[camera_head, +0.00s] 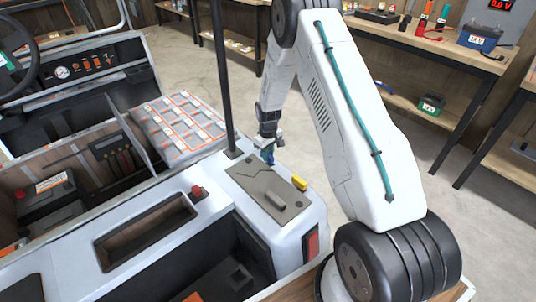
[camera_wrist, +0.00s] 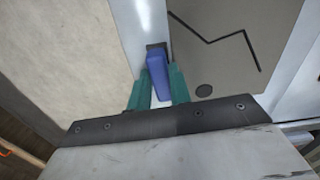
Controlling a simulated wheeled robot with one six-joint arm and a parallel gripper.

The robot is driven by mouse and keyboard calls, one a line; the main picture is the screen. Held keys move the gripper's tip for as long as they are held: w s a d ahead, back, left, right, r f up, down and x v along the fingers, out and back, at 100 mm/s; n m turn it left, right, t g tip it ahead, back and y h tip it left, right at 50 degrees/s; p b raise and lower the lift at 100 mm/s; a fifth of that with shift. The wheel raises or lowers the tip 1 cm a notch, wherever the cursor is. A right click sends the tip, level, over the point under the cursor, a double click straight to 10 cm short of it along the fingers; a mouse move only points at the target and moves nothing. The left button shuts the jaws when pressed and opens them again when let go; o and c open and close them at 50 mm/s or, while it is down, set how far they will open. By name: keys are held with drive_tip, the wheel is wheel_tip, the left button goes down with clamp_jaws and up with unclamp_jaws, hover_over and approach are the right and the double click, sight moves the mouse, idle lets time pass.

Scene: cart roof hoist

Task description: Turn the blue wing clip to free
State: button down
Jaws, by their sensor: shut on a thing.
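The blue wing clip (camera_wrist: 158,75) stands between the two green fingers of my gripper (camera_wrist: 157,88) in the wrist view, and the fingers are shut on it. Its dark end shows just past the fingertips, at the edge of a grey-brown plate (camera_wrist: 217,45) with a black zigzag line. In the head view the blue clip (camera_head: 268,154) shows small under my gripper (camera_head: 267,148), at the plate's far edge on the white cart body. My fingers partly hide it there. I cannot tell which way the clip is turned.
A yellow clip (camera_head: 299,183) sits at the plate's right edge, and a raised grey handle (camera_head: 275,201) is on the plate. A black post (camera_head: 222,80) stands close to the left of my gripper. A red switch (camera_head: 197,191) and an open recess (camera_head: 146,232) lie to the left.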

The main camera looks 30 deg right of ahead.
drive_tip(key=shift+w+m, duration=0.1)
drive_tip(key=shift+m, duration=0.4)
drive_tip(key=c, duration=1.3)
unclamp_jaws()
wheel_tip(320, 180, up, 8)
drive_tip(key=shift+f, duration=0.1)
